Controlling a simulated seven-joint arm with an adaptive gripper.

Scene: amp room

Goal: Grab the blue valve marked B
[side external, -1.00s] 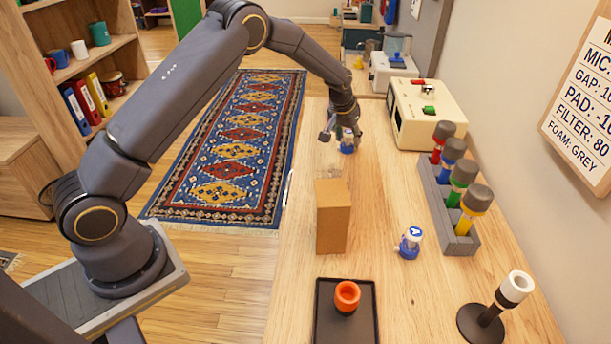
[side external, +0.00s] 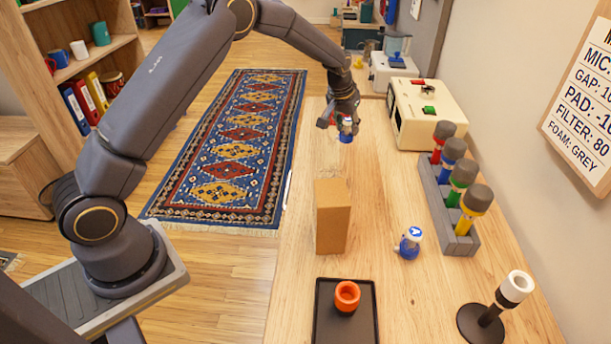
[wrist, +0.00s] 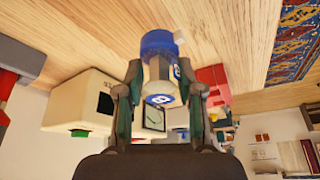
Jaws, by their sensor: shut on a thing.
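My gripper (side external: 338,121) is shut on a blue and white valve (side external: 346,131) and holds it above the far part of the wooden table. In the wrist view my gripper (wrist: 159,76) has one finger on each side of the valve (wrist: 158,45). The valve has a blue end, a white body and a round blue label with a white mark; I cannot read the letter surely. A second blue and white valve (side external: 408,243) stands on the table right of the brown block, with a blue label on top. My gripper is well away from it.
A brown block (side external: 332,215) stands mid-table. In front is a black tray (side external: 323,310) with an orange ring (side external: 347,296). At right are a grey rack (side external: 460,243) of several grey-topped microphones, a white-topped stand (side external: 514,289) and a cream machine (side external: 425,112).

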